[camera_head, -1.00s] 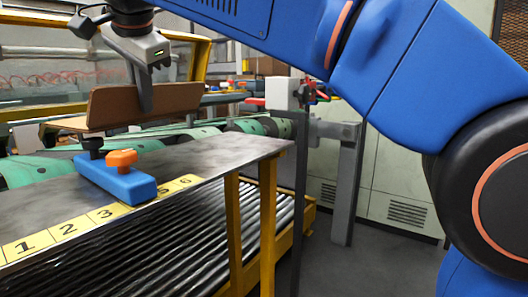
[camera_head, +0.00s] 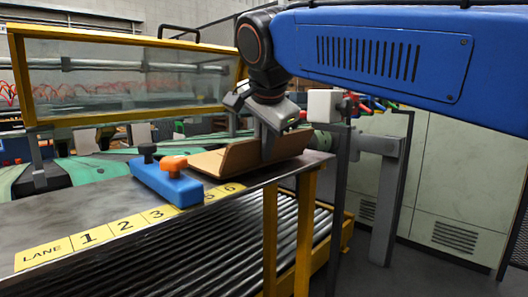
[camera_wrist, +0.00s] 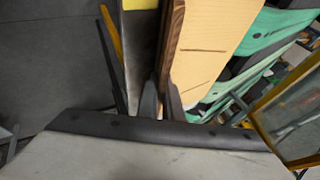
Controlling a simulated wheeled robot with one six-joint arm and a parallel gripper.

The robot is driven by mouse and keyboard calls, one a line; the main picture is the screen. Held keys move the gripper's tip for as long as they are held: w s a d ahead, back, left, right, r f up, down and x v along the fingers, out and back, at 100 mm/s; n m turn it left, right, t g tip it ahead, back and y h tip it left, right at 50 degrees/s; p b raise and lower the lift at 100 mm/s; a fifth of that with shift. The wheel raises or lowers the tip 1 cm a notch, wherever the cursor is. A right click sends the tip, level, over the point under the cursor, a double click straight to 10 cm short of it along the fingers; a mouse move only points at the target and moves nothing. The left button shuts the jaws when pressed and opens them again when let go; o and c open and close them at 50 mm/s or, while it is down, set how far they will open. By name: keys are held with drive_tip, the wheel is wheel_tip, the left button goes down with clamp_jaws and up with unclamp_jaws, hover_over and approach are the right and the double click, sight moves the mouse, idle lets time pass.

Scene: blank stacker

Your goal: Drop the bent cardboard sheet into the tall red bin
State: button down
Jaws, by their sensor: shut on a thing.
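The bent cardboard sheet (camera_head: 225,158) is brown, with one flap lying nearly flat and the other raised. My gripper (camera_head: 266,152) is shut on the raised flap from above. The sheet is over the right end of the grey metal table; I cannot tell whether it touches the top. In the wrist view the sheet (camera_wrist: 212,42) runs away from the fingers (camera_wrist: 161,102), its printed face and ribbed edge showing. I see no tall red bin in either view now.
A blue block (camera_head: 165,183) with an orange knob and a black knob stands on the metal table (camera_head: 75,212), left of the sheet. Numbered yellow labels (camera_head: 120,225) line the front edge. Below are dark rollers (camera_head: 225,245). A grey post (camera_head: 386,210) stands right.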

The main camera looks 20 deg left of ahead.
drive_tip(key=shift+f, duration=0.45)
drive_tip(key=c, duration=1.9)
unclamp_jaws()
drive_tip(key=shift+f, duration=0.1)
drive_tip(key=v, duration=1.2)
drive_tip(key=shift+s, duration=0.15)
